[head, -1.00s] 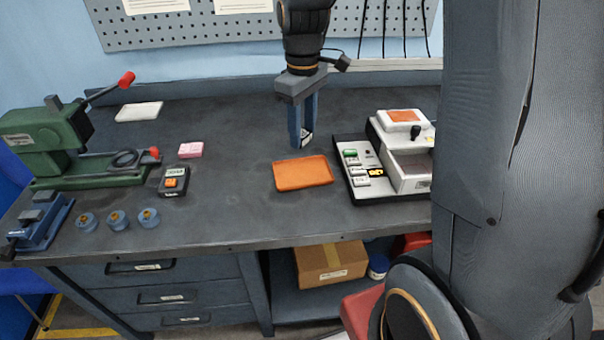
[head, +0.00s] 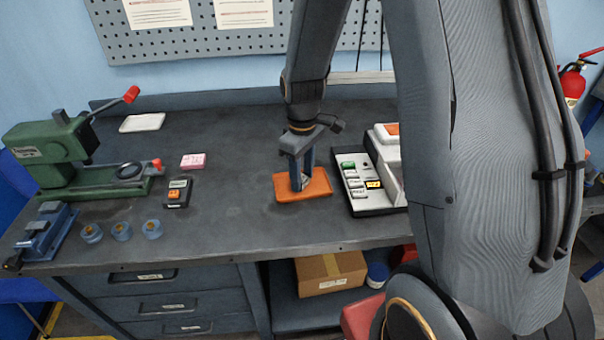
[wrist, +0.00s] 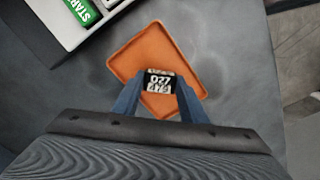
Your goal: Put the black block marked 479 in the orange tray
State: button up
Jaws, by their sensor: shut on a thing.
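My gripper (head: 297,186) points down over the orange tray (head: 320,187) on the bench. It is shut on a small black block (wrist: 159,82) with a white label. In the wrist view the block sits between the two blue fingers, over the tray's floor (wrist: 150,48). The label is upside down there and its digits are hard to read. In the head view the fingers mostly hide the block. I cannot tell whether it touches the tray floor.
A white and black device (head: 370,190) with a green start button stands right of the tray. To the left are a pink block (head: 192,161), a small black box with orange buttons (head: 177,193), blue round pieces (head: 122,231) and a green press (head: 60,160).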

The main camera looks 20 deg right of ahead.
aim_at(302, 178)
jog(key=shift+f, duration=0.15)
jog(key=o, duration=1.4)
jog(key=shift+c, duration=0.2)
notch_tip(302, 178, up, 12)
jog(key=b, duration=0.3)
jog(key=s+f+m, duration=0.2)
jog(key=s, duration=0.2)
jog(key=s+f+m, duration=0.2)
jog(key=s+m, duration=0.1)
jog(key=s, duration=0.2)
jog(key=s+f+m+t, duration=0.1)
jog(key=s+f+m, duration=0.1)
jog(key=s, duration=0.3)
jog(key=shift+a+f+m, duration=0.15)
jog(key=shift+f+m, duration=0.05)
jog(key=shift+m, duration=0.2)
